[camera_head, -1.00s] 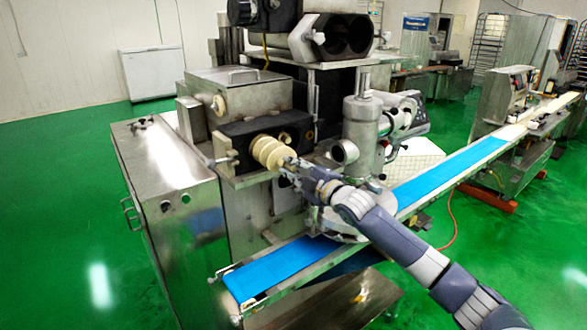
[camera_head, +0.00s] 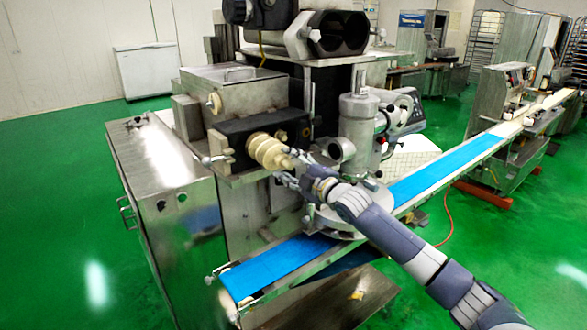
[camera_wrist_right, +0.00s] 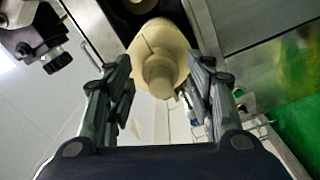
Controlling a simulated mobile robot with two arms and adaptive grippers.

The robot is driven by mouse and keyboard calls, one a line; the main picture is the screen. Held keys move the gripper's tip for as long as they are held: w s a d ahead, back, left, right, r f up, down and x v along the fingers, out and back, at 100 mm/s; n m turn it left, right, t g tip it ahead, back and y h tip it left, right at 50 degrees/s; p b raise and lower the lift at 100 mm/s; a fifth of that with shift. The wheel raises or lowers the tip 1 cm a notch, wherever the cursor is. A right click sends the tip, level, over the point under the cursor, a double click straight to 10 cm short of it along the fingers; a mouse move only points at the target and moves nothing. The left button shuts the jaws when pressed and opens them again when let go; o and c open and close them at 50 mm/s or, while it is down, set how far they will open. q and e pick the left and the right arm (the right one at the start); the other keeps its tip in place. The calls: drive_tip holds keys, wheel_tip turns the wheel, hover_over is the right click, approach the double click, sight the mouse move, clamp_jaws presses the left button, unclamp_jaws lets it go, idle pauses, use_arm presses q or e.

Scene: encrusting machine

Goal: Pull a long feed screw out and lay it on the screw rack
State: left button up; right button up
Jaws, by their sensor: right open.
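The cream feed screw (camera_head: 268,150) sticks out of the dark block on the front of the encrusting machine. It also shows end-on in the right wrist view (camera_wrist_right: 160,65), with its narrow tip toward me. My right gripper (camera_head: 286,172) is at the screw's outer end in the head view. In the right wrist view its fingers (camera_wrist_right: 160,92) are spread apart, one on each side of the screw tip, with visible gaps. The screw's inner part is hidden inside the block. I cannot make out the screw rack. My left gripper is not in view.
A blue conveyor belt (camera_head: 270,268) runs below the right arm. A steel hopper column (camera_head: 358,135) stands just right of the gripper. A steel cabinet (camera_head: 165,200) stands at left. Green floor is open at the left.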

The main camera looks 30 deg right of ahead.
drive_tip(key=s+p, duration=0.1)
drive_tip(key=s, duration=0.6)
drive_tip(key=shift+s+d+p, duration=0.2)
drive_tip(key=shift+p, duration=0.1)
idle(0.4)
drive_tip(key=shift+f, duration=0.1)
idle(0.3)
